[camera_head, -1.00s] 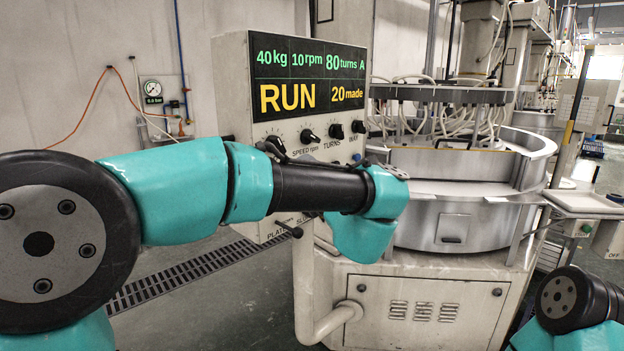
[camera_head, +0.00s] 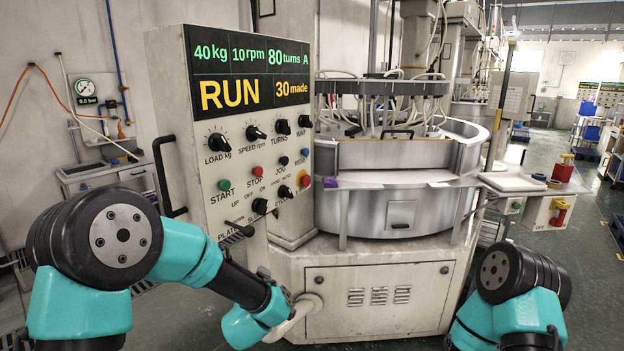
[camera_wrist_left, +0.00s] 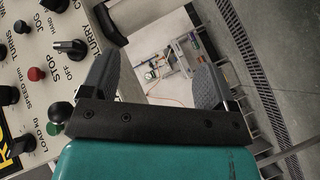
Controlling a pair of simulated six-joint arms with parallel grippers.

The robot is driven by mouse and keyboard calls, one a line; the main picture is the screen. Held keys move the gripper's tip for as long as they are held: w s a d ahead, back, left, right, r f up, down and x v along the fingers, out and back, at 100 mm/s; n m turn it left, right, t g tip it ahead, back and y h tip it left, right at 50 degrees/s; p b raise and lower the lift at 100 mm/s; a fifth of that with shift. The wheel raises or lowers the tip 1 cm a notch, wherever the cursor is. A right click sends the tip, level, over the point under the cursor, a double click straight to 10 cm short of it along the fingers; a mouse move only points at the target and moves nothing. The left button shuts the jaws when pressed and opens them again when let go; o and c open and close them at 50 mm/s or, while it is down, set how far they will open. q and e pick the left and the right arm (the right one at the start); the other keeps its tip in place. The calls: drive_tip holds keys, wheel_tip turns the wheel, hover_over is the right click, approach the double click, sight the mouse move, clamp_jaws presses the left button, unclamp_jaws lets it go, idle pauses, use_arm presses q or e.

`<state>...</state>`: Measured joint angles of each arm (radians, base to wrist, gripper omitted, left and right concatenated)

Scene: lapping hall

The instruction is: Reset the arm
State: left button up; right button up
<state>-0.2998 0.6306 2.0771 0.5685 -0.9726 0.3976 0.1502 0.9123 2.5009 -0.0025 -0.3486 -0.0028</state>
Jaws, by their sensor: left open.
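My left arm (camera_head: 180,265) folds low in front of the machine's control panel (camera_head: 235,225) in the head view. Its gripper is hidden there behind the arm's end. In the left wrist view the left gripper (camera_wrist_left: 150,75) is open. Its two grey fingers stand apart with nothing between them. The panel's knobs and buttons lie close by on the left of that view; I cannot tell whether a finger touches the panel. My right arm (camera_head: 510,295) is folded at the lower right; its gripper is out of view.
The display (camera_head: 250,70) reads RUN and 30 made. A round steel lapping machine (camera_head: 395,205) stands behind the panel. A black handle (camera_head: 167,178) sticks out from the panel's left edge. A white side tray (camera_head: 515,183) is at the right. Open floor lies further right.

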use_arm(q)
drive_tip(key=s+a+f+m+g+h, duration=0.1)
drive_tip(key=s+f+m+g, duration=0.15)
drive_tip(key=f, duration=0.45)
drive_tip(key=s+a+f+m+g+h, duration=0.2)
drive_tip(key=s+f, duration=0.2)
drive_tip(key=f, duration=0.4)
drive_tip(key=s+a+f+m+g, duration=0.1)
drive_tip(key=s+f+m+g, duration=0.1)
drive_tip(key=s+f, duration=0.3)
drive_tip(key=s+a+f+m+g+h, duration=0.1)
drive_tip(key=s+f+g, duration=0.3)
drive_tip(key=s, duration=0.7)
drive_tip(key=s+a+f+m+g+h, duration=0.1)
drive_tip(key=s+a+f+m+g, duration=0.1)
drive_tip(key=s+f, duration=0.5)
drive_tip(key=shift+s+a+f+m+g, duration=0.2)
drive_tip(key=shift+s+m+g, duration=0.25)
drive_tip(key=shift+g, duration=0.4)
